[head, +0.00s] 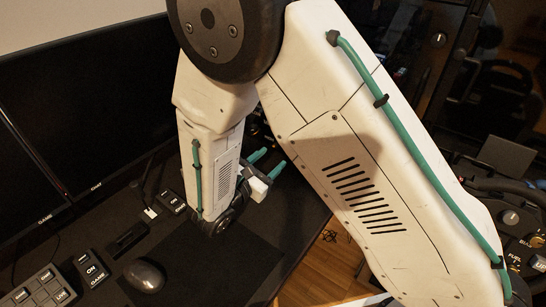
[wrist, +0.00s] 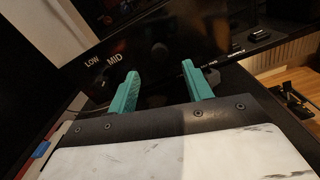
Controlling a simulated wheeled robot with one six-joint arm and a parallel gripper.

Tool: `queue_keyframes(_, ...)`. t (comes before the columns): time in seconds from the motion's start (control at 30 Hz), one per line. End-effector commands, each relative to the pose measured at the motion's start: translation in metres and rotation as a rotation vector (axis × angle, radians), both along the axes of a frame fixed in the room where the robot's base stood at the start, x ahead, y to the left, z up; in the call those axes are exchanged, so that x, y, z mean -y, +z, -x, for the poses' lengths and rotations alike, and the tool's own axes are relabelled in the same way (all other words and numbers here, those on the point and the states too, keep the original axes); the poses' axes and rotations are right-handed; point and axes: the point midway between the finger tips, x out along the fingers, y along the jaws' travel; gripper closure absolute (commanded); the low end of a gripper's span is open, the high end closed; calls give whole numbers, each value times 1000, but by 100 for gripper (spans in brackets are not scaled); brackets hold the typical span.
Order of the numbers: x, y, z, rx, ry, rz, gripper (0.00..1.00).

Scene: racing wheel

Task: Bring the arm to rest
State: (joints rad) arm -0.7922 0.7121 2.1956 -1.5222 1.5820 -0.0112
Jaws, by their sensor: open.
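My gripper (head: 267,166) shows in the head view past my folded white arm, above the right part of the dark desk. Its two teal fingers point up and to the right. In the wrist view my gripper (wrist: 158,85) has its fingers spread wide with nothing between them. Beyond the fingers is a dark panel (wrist: 150,50) with the words LOW and MID. My large white arm links cover much of the middle and right of the head view and hide what lies behind them.
Two dark monitors (head: 95,100) stand at the left. A mouse (head: 145,276), a button box (head: 40,289) and small labelled switches (head: 92,268) lie on the desk (head: 75,240). A racing wheel (head: 510,190) with knobs is at the right. Wooden floor (head: 318,250) shows past the desk edge.

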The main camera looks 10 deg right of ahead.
Motion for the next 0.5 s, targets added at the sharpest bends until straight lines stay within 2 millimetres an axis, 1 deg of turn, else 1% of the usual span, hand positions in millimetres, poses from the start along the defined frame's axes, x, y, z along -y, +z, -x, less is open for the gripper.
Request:
queue_keyframes(0.37, 0, -1, 0, -2, 0, -2, 50)
queue_keyframes(0.43, 3, -4, 2, -11, -14, -14, 50)
queue_keyframes(0.5, 10, -9, 10, -31, -55, -28, 50)
